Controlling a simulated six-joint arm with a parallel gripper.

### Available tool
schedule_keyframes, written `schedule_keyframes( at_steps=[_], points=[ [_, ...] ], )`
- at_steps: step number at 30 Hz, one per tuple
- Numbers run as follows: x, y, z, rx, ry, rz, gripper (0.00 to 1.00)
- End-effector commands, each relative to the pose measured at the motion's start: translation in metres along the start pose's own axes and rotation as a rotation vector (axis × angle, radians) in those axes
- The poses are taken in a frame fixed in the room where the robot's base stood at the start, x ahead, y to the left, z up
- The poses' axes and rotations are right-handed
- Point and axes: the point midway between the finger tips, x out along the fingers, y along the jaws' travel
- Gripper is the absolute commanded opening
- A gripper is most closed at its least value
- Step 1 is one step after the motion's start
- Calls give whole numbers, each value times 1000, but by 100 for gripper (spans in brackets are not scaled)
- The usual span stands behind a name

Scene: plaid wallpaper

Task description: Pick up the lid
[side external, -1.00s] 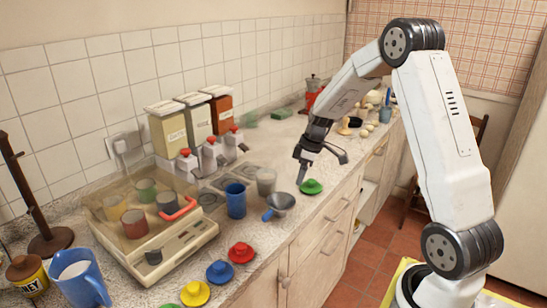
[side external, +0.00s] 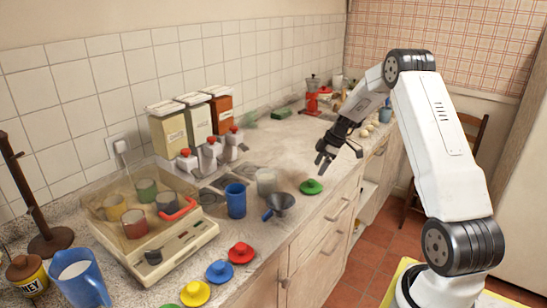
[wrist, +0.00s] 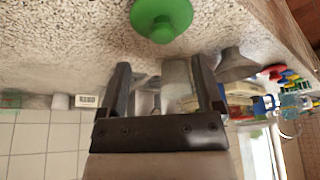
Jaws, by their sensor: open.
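A green lid (side external: 312,187) with a knob lies on the counter near its front edge, just right of the funnel. It shows at the top of the wrist view (wrist: 168,16), beyond my fingertips. Other lids lie nearer the camera: red (side external: 241,253), blue (side external: 219,271), yellow (side external: 195,293), and a partly cut-off green one at the bottom edge. My gripper (side external: 325,163) is open and empty, above and slightly right of the green lid, apart from it. In the wrist view its two fingers (wrist: 161,82) are spread with nothing held between them.
A dark funnel (side external: 280,204), a clear cup (side external: 266,181) and a blue cup (side external: 236,200) stand left of the green lid. A clear-covered machine (side external: 190,240) holds several cups. Canisters (side external: 168,135) line the wall. The counter behind the lid is largely clear.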

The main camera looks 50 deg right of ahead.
Motion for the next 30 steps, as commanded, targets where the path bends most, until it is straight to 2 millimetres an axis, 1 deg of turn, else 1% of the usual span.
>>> schedule_keyframes(
  at_steps=[1,3,11,14,24,30],
  points=[
    [5,0,0,0,0,-2,84],
    [8,0,0,-1,0,0,84],
    [12,-1,-1,-1,-1,0,84],
    [19,-2,-1,-1,-1,-2,84],
    [55,-4,-1,0,-2,-2,84],
    [61,-3,-1,0,-3,1,84]
  ],
)
